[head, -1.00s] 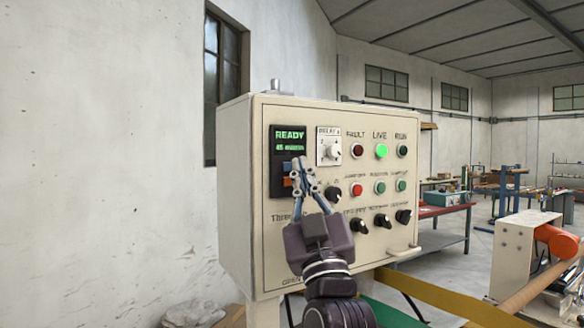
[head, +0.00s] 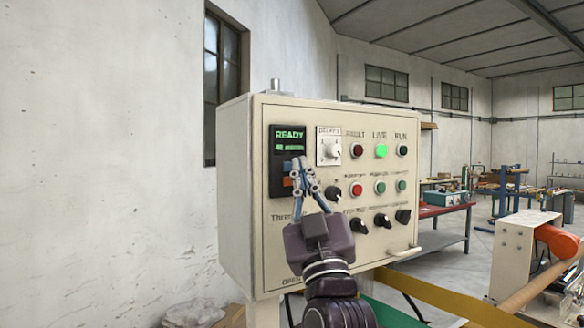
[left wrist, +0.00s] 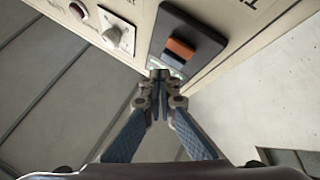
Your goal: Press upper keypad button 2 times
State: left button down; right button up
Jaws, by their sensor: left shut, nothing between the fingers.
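The keypad is a dark panel (head: 279,147) on the left of the cream control box, with a green READY display at its top. The orange button also shows in the left wrist view (left wrist: 180,48), where the panel looks upside down. My left gripper (head: 298,161) is shut and empty, its fingertips in front of the panel. In the left wrist view the fingertips (left wrist: 160,74) overlap the display end of the panel; I cannot tell whether they touch. My right gripper is not in view.
The control box (head: 236,200) carries a white dial (head: 329,148), lamps, buttons and several black knobs right of the keypad. A small ledge (head: 436,242) juts out at its lower right. A machine with an orange roller (head: 557,241) stands further right. A plain wall is at left.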

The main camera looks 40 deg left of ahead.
pick_arm(q)
jog(key=shift+a, duration=0.15)
jog(key=shift+w+a, duration=0.2)
jog(key=shift+a, duration=0.05)
jog(key=shift+w+a, duration=0.15)
jog(key=shift+a, duration=0.25)
dwell(0.8)
jog(key=shift+b, duration=0.35)
jog(key=shift+s+d+b, duration=0.35)
jog(key=shift+d, duration=0.4)
